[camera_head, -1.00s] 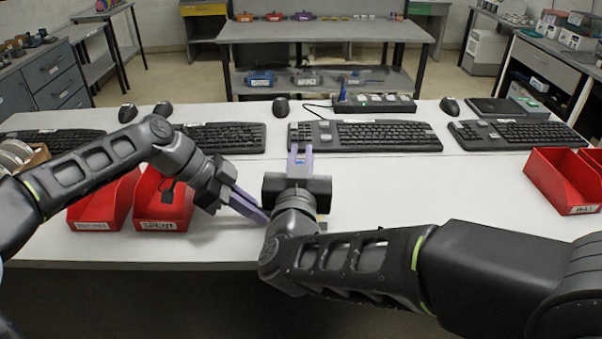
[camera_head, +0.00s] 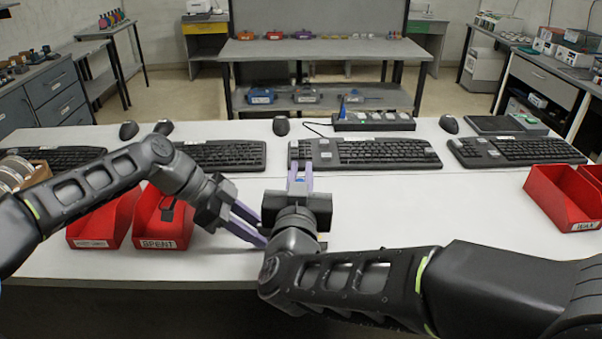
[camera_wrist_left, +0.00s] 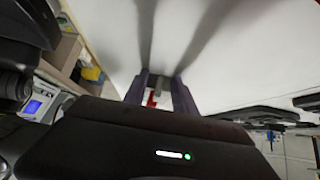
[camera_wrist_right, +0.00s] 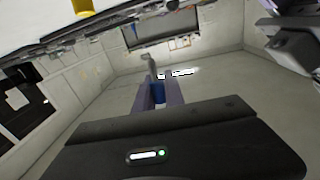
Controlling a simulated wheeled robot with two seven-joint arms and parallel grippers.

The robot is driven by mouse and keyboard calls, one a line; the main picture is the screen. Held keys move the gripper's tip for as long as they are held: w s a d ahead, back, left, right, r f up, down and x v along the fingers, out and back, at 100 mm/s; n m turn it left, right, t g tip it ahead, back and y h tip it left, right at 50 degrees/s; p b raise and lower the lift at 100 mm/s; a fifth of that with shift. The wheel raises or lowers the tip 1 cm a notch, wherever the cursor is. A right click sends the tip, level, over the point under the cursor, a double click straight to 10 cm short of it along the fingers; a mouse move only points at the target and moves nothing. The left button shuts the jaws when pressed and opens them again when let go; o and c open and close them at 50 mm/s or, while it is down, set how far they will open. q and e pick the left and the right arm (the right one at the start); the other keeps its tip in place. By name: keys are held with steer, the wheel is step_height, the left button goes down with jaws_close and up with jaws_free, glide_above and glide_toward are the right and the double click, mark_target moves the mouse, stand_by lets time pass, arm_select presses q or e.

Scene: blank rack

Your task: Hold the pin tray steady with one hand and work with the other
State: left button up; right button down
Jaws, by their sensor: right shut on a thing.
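My right gripper (camera_head: 299,179) reaches over the table, its purple fingers pointing at the middle keyboard. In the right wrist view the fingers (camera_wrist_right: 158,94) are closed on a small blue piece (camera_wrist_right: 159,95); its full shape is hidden. My left gripper (camera_head: 246,224) is lower and to the left, beside the right wrist. Its fingers are parted, also in the left wrist view (camera_wrist_left: 160,88), with bits of red and grey showing between them; I cannot tell what these are. I cannot pick out a pin tray for certain; the right arm covers part of the table.
Several keyboards, among them the middle one (camera_head: 385,153), line the table's back. A black strip (camera_head: 375,122) with pale blocks stands behind. A red SPENT bin (camera_head: 163,229) is left of my left gripper; a red WAX bin (camera_head: 560,200) is far right. The right-centre tabletop (camera_head: 430,205) is clear.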

arm_select(q)
steer(key=v, duration=0.7)
steer(key=shift+a+r, duration=0.2)
stand_by(0.4)
